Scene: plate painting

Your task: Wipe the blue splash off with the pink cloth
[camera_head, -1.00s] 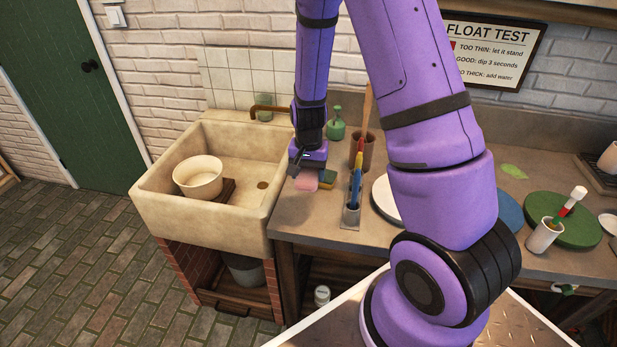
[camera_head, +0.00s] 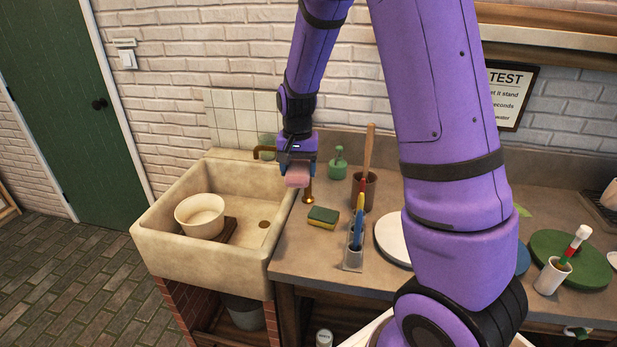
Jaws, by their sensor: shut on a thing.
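My gripper (camera_head: 296,160) is shut on the pink cloth (camera_head: 297,181). It holds the cloth raised near the sink's right edge and the back of the counter, with a gap above the counter top. I cannot make out a clear blue splash. A blue patch (camera_head: 523,258) shows at the right edge of my arm, mostly hidden by it, and I cannot tell whether it is a splash or a disc. A small light green patch (camera_head: 523,211) lies further back on the counter (camera_head: 310,262).
A sponge (camera_head: 323,217), a brush holder (camera_head: 353,257), a brown pot (camera_head: 364,190) and a green bottle (camera_head: 338,163) stand near the gripper. The sink (camera_head: 160,235) holds a bowl (camera_head: 200,215). A white disc (camera_head: 388,238) and a green disc (camera_head: 595,272) lie further right.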

